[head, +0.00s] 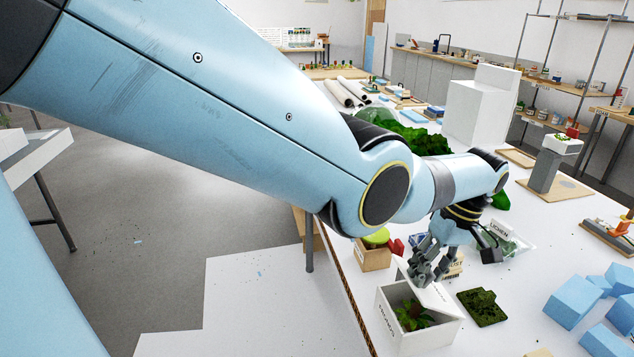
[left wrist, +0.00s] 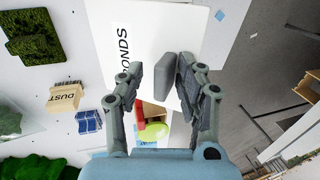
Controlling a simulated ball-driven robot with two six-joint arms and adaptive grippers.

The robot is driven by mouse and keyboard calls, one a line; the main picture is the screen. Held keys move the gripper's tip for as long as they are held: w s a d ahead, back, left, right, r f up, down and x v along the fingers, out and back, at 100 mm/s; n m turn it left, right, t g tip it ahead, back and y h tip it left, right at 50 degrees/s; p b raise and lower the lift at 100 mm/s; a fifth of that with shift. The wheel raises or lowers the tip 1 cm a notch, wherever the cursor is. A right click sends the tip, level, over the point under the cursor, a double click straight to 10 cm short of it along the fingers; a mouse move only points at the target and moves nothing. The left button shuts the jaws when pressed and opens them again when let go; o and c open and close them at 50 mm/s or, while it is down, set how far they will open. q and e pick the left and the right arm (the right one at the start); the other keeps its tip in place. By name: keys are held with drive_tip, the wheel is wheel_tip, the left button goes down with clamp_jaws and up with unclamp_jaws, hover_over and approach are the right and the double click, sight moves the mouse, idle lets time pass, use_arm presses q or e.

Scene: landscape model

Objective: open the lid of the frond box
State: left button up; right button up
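The frond box (head: 425,340) is white and stands on the table near its front edge. Its white lid (head: 436,297) is raised and tilted, and green and reddish fronds (head: 412,316) show inside. My left gripper (head: 424,272) is at the upper part of the lid. In the left wrist view the lid (left wrist: 145,25) carries a label ending in "ONDS". A grey block (left wrist: 165,75), perhaps the lid's handle, lies between the fingers of my left gripper (left wrist: 163,85). The fingers are apart, with a gap on the left of the block. My right gripper is out of view.
A wooden box with a green round top (head: 376,240) stands behind the frond box. A dust box (left wrist: 65,98) and a dark moss tile (head: 482,307) lie close by. Blue blocks (head: 573,300) cover the table's right. The bag marked lichen (head: 510,240) is behind the gripper.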

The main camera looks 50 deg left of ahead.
use_arm(q)
drive_tip(key=s+f, duration=0.1)
drive_tip(key=s+a+f, duration=0.1)
drive_tip(key=f, duration=0.1)
drive_tip(key=s+f, duration=0.1)
drive_tip(key=shift+s+a+f, duration=0.1)
drive_tip(key=shift+a+f, duration=0.15)
drive_tip(key=shift+f, duration=0.05)
drive_tip(key=r+t, duration=0.1)
drive_tip(key=r, duration=0.4)
drive_tip(key=r+t+h+p, duration=0.1)
drive_tip(key=r, duration=0.2)
drive_tip(key=shift+s+a+r+t, duration=0.2)
drive_tip(key=shift+s+r+t, duration=0.1)
drive_tip(key=shift+r, duration=0.05)
drive_tip(key=s+d+f+m+t, duration=0.2)
drive_tip(key=s+m, duration=0.8)
drive_tip(key=s, duration=0.8)
drive_tip(key=shift+s+y+b, duration=0.2)
drive_tip(key=shift+y+b, duration=0.1)
drive_tip(key=shift+y, duration=0.1)
